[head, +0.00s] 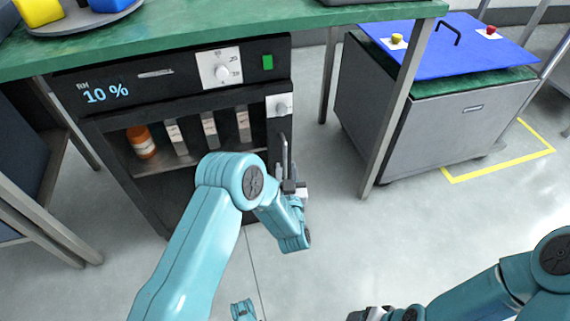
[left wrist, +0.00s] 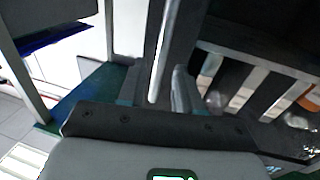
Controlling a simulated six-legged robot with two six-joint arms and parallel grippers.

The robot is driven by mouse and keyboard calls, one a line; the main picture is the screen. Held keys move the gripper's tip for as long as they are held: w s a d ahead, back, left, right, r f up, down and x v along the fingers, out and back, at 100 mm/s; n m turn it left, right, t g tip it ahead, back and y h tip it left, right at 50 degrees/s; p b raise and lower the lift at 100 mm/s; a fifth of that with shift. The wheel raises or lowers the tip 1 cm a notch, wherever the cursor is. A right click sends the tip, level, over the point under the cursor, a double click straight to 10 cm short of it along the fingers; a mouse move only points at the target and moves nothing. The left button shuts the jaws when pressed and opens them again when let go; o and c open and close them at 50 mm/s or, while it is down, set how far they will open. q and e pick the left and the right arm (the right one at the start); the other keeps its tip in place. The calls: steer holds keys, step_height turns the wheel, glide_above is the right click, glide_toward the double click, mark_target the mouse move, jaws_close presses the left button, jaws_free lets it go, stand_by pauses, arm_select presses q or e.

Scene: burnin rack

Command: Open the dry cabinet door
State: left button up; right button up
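The black dry cabinet (head: 180,75) stands under the green bench, its display reading RH 10 %. Its front door (head: 278,135) looks closed, with an orange bottle (head: 141,141) and several labelled packs (head: 209,128) visible behind it. A vertical bar handle (head: 285,158) is on the door's right side. My left gripper (head: 289,184) is at the handle's lower end. In the left wrist view its fingers (left wrist: 156,92) stand apart with the handle bar (left wrist: 172,45) between or just beyond them; contact is unclear. My right gripper (head: 370,313) is at the bottom edge, partly cut off.
A white plate with a knob (head: 280,106) sits on the door's upper right. A bench leg (head: 400,100) and a grey cart with a blue top (head: 455,40) stand to the right. The floor (head: 350,235) in front of the cabinet is clear.

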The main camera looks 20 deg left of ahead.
mark_target(285, 162)
arm_select(q)
steer(key=shift+b+x, duration=0.45)
steer(key=shift+x, duration=1.75)
jaws_close()
steer(key=shift+s, duration=0.15)
